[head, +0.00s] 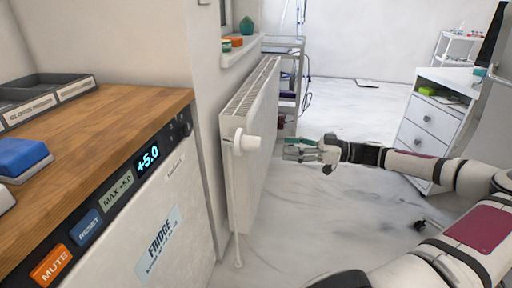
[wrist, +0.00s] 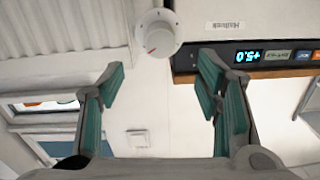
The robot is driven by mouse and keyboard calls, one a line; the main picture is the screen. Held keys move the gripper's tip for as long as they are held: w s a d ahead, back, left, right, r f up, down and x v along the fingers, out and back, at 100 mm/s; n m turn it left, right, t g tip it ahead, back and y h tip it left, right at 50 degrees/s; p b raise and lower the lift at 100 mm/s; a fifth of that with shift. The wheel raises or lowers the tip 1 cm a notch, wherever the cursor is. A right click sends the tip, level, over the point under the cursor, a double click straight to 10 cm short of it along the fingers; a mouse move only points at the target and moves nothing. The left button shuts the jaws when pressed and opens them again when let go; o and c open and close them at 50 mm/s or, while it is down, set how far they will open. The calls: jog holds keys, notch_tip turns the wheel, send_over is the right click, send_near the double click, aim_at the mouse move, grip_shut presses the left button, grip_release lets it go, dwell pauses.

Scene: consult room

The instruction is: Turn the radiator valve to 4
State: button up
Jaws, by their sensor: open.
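The white radiator valve (head: 246,142) sticks out from the near end of the white radiator (head: 252,110). In the wrist view the valve knob (wrist: 157,35) is a round white dial at the top, with a small red mark on its face; its numbers are too small to read. My gripper (head: 292,148) is to the right of the valve in the head view, apart from it. In the wrist view its teal-padded fingers (wrist: 160,98) are spread wide with nothing between them, and the knob lies beyond them.
A fridge unit (head: 165,215) with a wooden top (head: 100,120) and a lit display (head: 148,158) stands at left. A windowsill (head: 240,52) is above the radiator. A metal trolley (head: 285,42) stands behind it. A white drawer cabinet (head: 425,125) is at right. The floor between is clear.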

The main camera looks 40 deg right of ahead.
aim_at(260, 143)
jog(key=b+x, duration=0.2)
jog(key=x, duration=0.8)
jog(key=shift+w+a+b, duration=0.2)
jog(key=shift+w+b, duration=0.05)
jog(key=shift+b, duration=0.05)
jog(key=shift+c, duration=0.3)
jog(key=c, duration=1.1)
